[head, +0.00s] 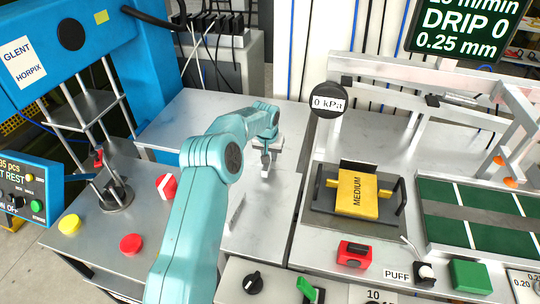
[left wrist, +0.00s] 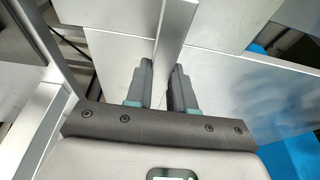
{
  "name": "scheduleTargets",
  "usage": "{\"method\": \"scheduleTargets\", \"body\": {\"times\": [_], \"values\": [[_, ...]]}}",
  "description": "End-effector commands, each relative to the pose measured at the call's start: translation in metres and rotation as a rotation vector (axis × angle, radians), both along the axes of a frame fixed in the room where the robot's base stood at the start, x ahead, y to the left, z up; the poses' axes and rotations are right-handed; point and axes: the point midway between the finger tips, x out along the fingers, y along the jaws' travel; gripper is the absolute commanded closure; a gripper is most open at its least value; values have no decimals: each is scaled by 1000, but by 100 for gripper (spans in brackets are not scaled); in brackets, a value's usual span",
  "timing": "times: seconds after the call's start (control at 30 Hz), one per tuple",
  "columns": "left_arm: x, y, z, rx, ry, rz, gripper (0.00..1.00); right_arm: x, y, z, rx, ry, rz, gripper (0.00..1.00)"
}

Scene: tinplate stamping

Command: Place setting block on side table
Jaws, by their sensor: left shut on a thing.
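My left gripper (head: 266,164) is at the far end of my teal arm, low over the bare grey metal table (head: 185,115) in the middle of the head view. A light grey metal piece, which looks like the setting block (head: 264,173), shows at its fingertips. In the left wrist view my left gripper (left wrist: 162,88) has its two dark fingers on either side of a long plain grey metal bar, which looks like the setting block (left wrist: 174,35), and is shut on it. I cannot tell whether the block touches the table. My right gripper is not in view.
A thin upright metal plate (head: 235,210) stands beside my arm. A yellow MEDIUM block (head: 357,194) sits in a holder on the right bench. A blue press (head: 50,50) rises at left. The table's left part is clear.

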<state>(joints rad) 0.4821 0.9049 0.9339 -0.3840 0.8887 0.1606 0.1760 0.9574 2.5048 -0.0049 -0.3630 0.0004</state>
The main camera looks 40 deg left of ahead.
Motion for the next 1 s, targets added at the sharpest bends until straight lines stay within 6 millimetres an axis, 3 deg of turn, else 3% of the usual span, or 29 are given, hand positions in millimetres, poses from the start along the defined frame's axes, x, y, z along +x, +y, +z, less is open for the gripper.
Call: {"method": "scheduleTargets", "body": {"times": [0.1,0.5,0.53,0.6,1.0], "values": [[1,0,-9,1,-3,0,100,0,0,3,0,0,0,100],[2,0,-16,2,-4,0,100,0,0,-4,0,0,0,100],[1,0,-16,1,-2,0,71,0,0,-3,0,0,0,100],[1,0,-15,1,-2,-1,52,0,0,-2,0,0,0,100],[1,0,-6,2,-3,-1,52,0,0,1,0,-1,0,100]]}}
